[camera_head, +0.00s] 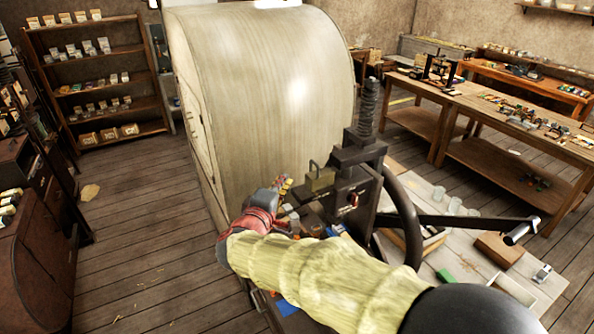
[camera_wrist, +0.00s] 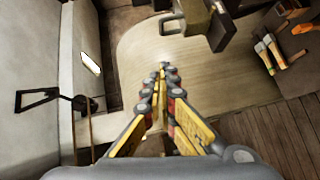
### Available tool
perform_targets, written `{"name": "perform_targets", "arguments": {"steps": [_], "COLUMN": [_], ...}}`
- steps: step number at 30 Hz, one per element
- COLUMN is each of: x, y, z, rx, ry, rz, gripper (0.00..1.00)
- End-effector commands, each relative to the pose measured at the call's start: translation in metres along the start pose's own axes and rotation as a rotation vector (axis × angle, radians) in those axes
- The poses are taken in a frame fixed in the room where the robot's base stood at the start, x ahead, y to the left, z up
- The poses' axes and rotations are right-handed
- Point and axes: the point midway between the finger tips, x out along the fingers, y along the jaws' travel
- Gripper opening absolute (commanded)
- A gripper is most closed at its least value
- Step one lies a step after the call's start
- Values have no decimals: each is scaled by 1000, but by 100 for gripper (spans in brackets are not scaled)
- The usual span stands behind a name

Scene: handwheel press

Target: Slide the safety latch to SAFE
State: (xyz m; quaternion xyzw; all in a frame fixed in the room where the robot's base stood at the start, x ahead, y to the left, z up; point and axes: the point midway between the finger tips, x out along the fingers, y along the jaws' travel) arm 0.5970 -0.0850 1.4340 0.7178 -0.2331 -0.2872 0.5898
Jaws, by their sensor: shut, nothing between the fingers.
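The dark handwheel press (camera_head: 360,155) stands on a bench in the head view, with a threaded screw on top and a wheel at its right. No SAFE lettering is readable. My gripper (camera_head: 284,182) is shut and empty, to the left of the block and apart from it. In the wrist view its fingertips (camera_wrist: 161,68) are together, below the loop handle.
A large pale curved cabinet (camera_head: 260,80) stands behind my gripper. A long bar (camera_head: 470,222) sticks out right from the wheel.

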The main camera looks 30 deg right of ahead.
Motion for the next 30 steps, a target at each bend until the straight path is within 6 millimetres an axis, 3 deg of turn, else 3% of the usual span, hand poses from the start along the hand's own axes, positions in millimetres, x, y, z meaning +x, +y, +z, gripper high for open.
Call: {"name": "perform_targets", "arguments": {"steps": [17, 21, 30], "x": [101, 113, 124], "y": [1, 1, 0], "z": [2, 18, 29], "rx": [-3, -2, -1], "ry": [-4, -4, 0], "rz": [-2, -1, 0], "gripper": [0, 0, 0]}}
